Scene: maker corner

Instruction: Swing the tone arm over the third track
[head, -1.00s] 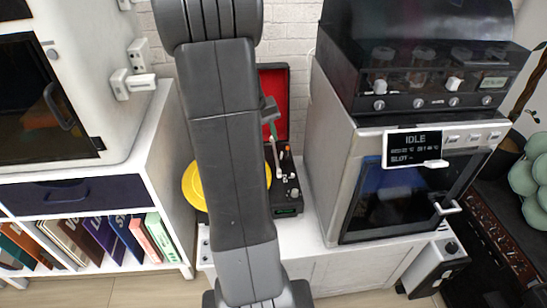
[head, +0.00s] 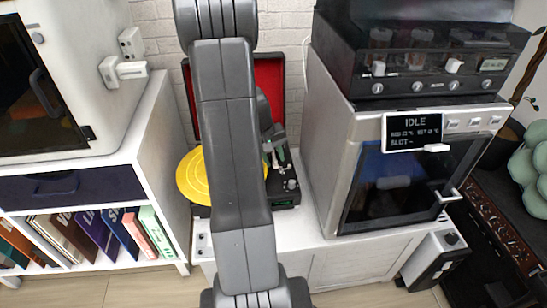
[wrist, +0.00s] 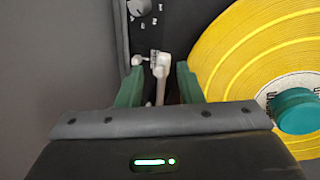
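The yellow record (head: 190,180) lies on the dark turntable (head: 286,199), with the red-lined lid (head: 268,80) raised behind it. My arm hides the record's right part. In the wrist view, the record (wrist: 240,70) shows ring-shaped bands and a teal centre piece (wrist: 296,111). The pale tone arm (wrist: 163,68) stands between my gripper's green fingers (wrist: 159,84), with visible gaps on both sides. My gripper is open around it. It also shows in the head view (head: 272,143), at the tone arm's place on the turntable's right side. The tone arm's far end is hidden.
A grey oven (head: 322,150) with an "IDLE" display stands close on the right. A white shelf (head: 158,140) with record sleeves stands on the left. The white cabinet top (head: 315,222) is clear in front of the turntable.

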